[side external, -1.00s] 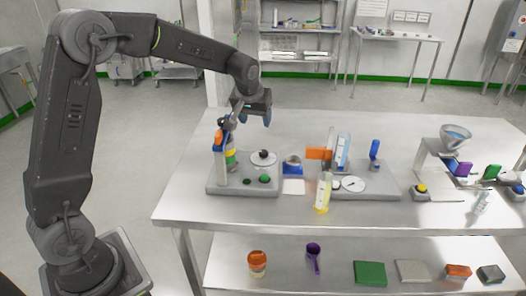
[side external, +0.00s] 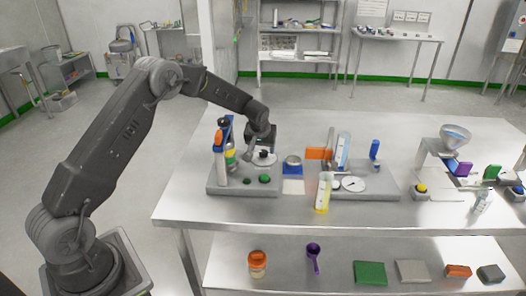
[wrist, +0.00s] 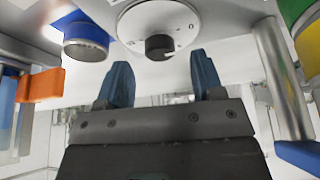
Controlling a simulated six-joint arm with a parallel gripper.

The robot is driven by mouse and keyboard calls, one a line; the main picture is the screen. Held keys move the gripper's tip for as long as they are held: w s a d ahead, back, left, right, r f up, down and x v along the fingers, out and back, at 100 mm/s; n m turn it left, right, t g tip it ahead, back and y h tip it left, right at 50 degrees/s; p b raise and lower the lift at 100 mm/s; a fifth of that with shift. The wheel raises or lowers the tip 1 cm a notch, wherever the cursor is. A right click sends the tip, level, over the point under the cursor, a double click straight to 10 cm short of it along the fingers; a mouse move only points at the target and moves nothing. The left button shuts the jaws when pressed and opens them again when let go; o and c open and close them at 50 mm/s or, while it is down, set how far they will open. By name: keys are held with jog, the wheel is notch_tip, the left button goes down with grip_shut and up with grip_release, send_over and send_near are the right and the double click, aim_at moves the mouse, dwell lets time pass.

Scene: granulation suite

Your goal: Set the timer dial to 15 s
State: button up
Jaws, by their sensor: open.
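The timer dial is a white disc (side external: 265,161) with a black knob (side external: 264,154) on the grey left-hand station (side external: 228,189). In the wrist view the dial face (wrist: 183,22) and its knob (wrist: 160,46) are near the top centre. The dial's fine marks and its setting are too small to read. My gripper (side external: 262,147) is just above and behind the dial in the side view. In the wrist view my gripper (wrist: 162,75) is open, its two blue fingertips apart on either side of the knob's line. Nothing is between them, and contact with the knob is not visible.

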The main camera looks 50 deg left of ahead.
aim_at(263, 155)
jog(key=shift+x, duration=1.4)
jog(key=shift+c, duration=0.2)
jog(key=c, duration=0.9)
